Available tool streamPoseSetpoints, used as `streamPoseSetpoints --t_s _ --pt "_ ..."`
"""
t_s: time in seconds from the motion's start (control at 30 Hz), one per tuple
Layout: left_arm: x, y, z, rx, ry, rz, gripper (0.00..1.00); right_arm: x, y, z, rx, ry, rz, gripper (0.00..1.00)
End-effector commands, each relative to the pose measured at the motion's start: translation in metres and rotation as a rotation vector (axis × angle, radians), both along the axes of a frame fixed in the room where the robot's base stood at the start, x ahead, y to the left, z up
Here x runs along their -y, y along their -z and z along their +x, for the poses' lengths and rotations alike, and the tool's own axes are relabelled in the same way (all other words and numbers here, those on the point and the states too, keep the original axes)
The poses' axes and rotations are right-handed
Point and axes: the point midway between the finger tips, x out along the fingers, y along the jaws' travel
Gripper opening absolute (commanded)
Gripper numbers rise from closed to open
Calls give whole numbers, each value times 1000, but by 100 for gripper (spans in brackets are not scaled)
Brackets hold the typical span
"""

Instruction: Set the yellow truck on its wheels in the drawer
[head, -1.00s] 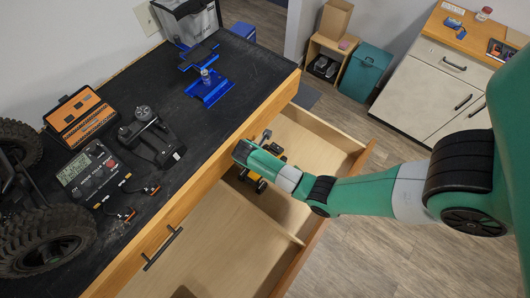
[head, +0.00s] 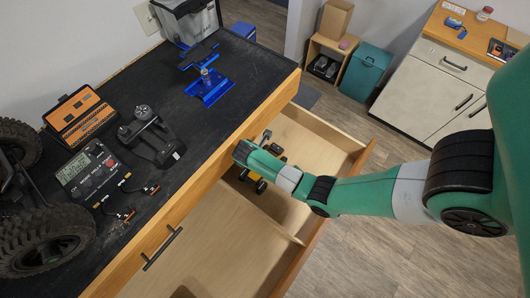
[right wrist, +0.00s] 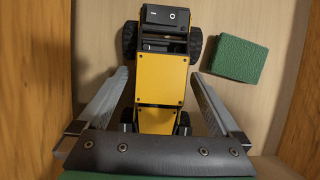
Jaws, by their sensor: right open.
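The yellow truck (right wrist: 160,82) lies in the far compartment of the open drawer (head: 225,225), partly hidden by my right arm in the head view (head: 257,182). It has yellow screwed panels, dark wheels at its sides and a black switch box at one end. I cannot tell for certain whether it rests on its wheels. My right gripper (right wrist: 160,76) is open, with one finger on each side of the truck and a gap visible between each finger and its body. My left gripper is not in view.
A green block (right wrist: 238,59) lies right of the truck in the right wrist view. Wooden drawer walls (right wrist: 302,125) stand close on both sides. In the head view, the black worktop (head: 190,125) holds a blue stand (head: 208,88), a controller (head: 150,135) and a charger (head: 88,172).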

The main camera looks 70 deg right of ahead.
Motion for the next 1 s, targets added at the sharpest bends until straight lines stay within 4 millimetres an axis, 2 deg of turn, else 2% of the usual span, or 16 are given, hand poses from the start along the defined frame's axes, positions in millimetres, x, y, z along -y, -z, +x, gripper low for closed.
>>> streamPoseSetpoints --t_s 0.17,0.5,0.6,0.73,1.0 --pt "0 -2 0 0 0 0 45 -3 -10 2 2 -1 -1 100" --pt "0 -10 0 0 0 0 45 -32 -83 13 6 -2 -1 100" --pt "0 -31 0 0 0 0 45 -37 -103 14 0 -2 -1 100" --pt "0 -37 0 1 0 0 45 -41 -108 16 2 -2 -2 100" --pt "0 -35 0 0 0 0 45 -41 -106 16 2 -1 -2 100"
